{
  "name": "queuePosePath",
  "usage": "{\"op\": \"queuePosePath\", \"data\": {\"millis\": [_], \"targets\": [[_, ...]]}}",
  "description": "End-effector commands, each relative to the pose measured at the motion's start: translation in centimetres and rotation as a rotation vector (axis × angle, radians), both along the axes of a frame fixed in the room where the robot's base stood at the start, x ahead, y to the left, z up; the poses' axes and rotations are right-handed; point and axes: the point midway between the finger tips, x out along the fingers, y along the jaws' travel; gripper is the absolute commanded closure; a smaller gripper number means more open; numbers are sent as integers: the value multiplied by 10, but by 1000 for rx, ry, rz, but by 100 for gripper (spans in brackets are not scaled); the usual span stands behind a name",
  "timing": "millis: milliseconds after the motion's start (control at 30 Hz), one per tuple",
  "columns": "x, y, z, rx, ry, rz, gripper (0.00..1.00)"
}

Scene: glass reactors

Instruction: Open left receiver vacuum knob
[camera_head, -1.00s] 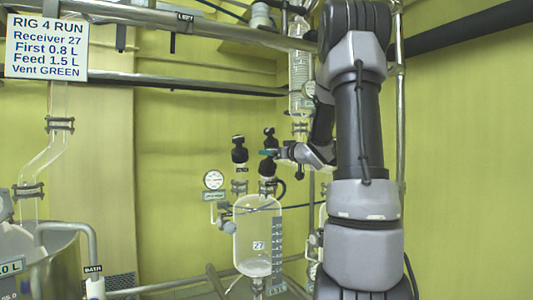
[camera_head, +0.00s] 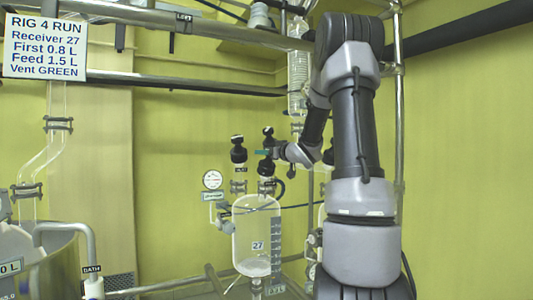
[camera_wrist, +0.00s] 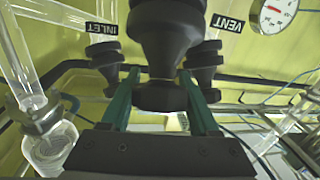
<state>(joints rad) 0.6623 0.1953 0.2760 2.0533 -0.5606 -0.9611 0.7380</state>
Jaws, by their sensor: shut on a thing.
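My gripper (camera_head: 264,153) is at the front knob (camera_head: 266,168). In the wrist view, the green fingers of my gripper (camera_wrist: 160,82) stand on both sides of a large black knob (camera_wrist: 165,38) and are shut on it. Its own label is out of sight. The inlet knob (camera_wrist: 105,62) is to its left and the vent knob (camera_wrist: 204,65) to its right, both labelled and close outside the fingers.
A pressure gauge (camera_head: 212,180) stands left of the receiver. A rig sign (camera_head: 46,45) hangs at upper left. A steel vessel (camera_head: 40,265) is at lower left. Metal rails (camera_head: 190,82) cross above, and more glassware is partly hidden behind my arm.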

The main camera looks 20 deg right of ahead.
Motion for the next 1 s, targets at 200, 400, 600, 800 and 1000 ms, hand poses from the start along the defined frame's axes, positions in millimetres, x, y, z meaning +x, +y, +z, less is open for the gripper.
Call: {"op": "queuePosePath", "data": {"millis": [200, 400, 600, 800, 1000], "targets": [[0, 0, 0, -26, -1, 43, 94], [-1, 3, -1, -89, -2, 149, 94], [-2, 6, -2, -177, -6, 304, 94], [-5, 10, -4, -272, -9, 470, 94], [-8, 14, -5, -368, -12, 636, 94]]}}
